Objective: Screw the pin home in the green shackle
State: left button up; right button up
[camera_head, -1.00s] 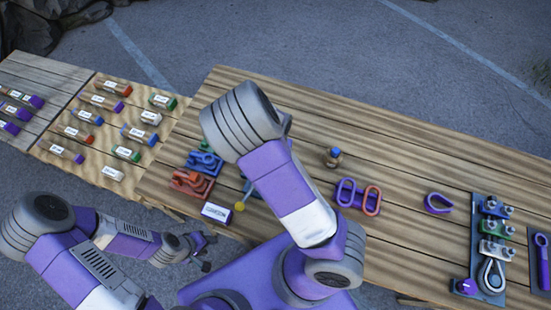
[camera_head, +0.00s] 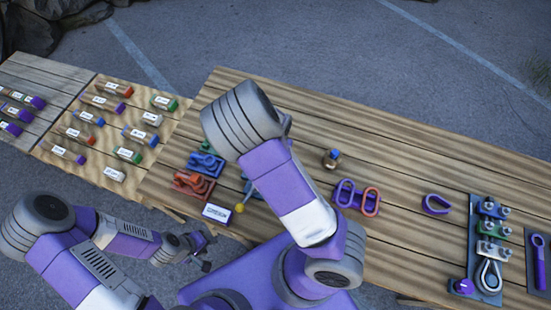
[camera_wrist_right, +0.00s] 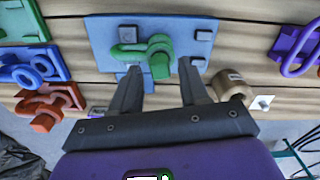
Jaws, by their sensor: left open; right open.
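The green shackle (camera_wrist_right: 128,52) lies on a light blue plate (camera_wrist_right: 98,38) in the right wrist view. Its green pin end (camera_wrist_right: 159,66) points toward my right gripper (camera_wrist_right: 161,70). The right gripper's jaws are open, with one fingertip on each side of the pin end; whether they touch it I cannot tell. How deep the pin sits is not clear. In the head view my right arm hides the green shackle and the right gripper. My left gripper (camera_head: 206,254) is open and empty, off the table's near edge.
Blue (camera_wrist_right: 30,68) and red (camera_wrist_right: 50,103) shackles lie left of the plate. A brown cylinder (camera_wrist_right: 230,84) stands close to the right finger. Purple and red links (camera_head: 357,197) and a rack (camera_head: 474,240) of fittings lie further right on the table.

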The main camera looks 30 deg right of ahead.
jog(key=shift+r+p, duration=1.8)
jog(key=shift+p, duration=0.15)
jog(key=shift+f, duration=0.1)
